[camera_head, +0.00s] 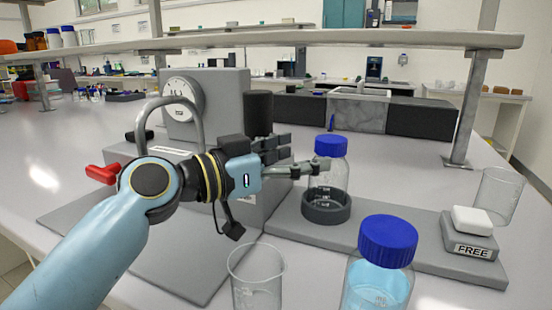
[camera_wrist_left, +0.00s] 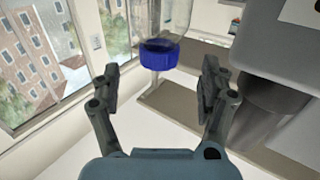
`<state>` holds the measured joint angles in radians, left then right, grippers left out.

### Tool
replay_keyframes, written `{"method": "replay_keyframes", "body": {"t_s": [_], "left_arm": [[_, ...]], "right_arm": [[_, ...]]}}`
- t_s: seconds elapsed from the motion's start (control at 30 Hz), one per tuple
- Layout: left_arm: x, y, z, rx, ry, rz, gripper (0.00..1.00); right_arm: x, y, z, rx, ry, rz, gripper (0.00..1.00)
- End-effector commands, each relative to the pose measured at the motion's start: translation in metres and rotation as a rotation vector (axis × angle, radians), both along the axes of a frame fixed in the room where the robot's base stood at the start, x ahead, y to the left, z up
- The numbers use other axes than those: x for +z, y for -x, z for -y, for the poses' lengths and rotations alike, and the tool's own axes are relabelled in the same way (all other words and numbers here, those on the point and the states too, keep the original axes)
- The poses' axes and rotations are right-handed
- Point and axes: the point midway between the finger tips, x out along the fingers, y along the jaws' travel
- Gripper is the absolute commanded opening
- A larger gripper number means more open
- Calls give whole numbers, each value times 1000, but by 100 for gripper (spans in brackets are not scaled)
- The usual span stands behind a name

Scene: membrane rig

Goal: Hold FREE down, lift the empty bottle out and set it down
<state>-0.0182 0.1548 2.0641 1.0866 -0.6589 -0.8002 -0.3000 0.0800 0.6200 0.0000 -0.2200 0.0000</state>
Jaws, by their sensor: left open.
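The empty bottle (camera_head: 328,180), clear with a blue cap, stands upright in a dark ring holder (camera_head: 326,207) on the grey base plate. My left gripper (camera_head: 305,160) is open at the bottle's upper part, just below the cap. In the left wrist view, the bottle's blue cap (camera_wrist_left: 158,54) shows between and beyond the open fingers (camera_wrist_left: 158,85). I cannot tell whether a finger touches the glass. The FREE button (camera_head: 472,220) is a white pad on a grey block labelled FREE, at the right end of the plate. My right gripper is not in view.
A bottle of blue liquid (camera_head: 378,275) with a blue cap stands at the front. An empty beaker (camera_head: 256,278) is at front left, and another beaker (camera_head: 497,195) stands behind the FREE block. The grey rig with a gauge (camera_head: 183,100) stands behind my left arm.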

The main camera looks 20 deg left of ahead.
Motion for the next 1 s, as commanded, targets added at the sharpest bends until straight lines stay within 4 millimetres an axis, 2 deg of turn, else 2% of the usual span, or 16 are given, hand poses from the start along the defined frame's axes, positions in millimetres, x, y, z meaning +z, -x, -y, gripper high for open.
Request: {"method": "replay_keyframes", "body": {"t_s": [0.1, 0.3, 0.5, 0.77, 1.0], "left_arm": [[1, -22, 15, -1, 6, 1, 78], [1, -48, 32, 0, 3, -1, 78], [0, -59, 40, -2, 1, -1, 78], [0, -60, 41, -1, 0, -1, 78], [0, -60, 40, -1, 0, -1, 49]], "right_arm": [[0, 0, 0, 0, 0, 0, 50], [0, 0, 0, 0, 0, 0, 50], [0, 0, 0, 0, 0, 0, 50], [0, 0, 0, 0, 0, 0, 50], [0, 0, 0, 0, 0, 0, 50]]}}
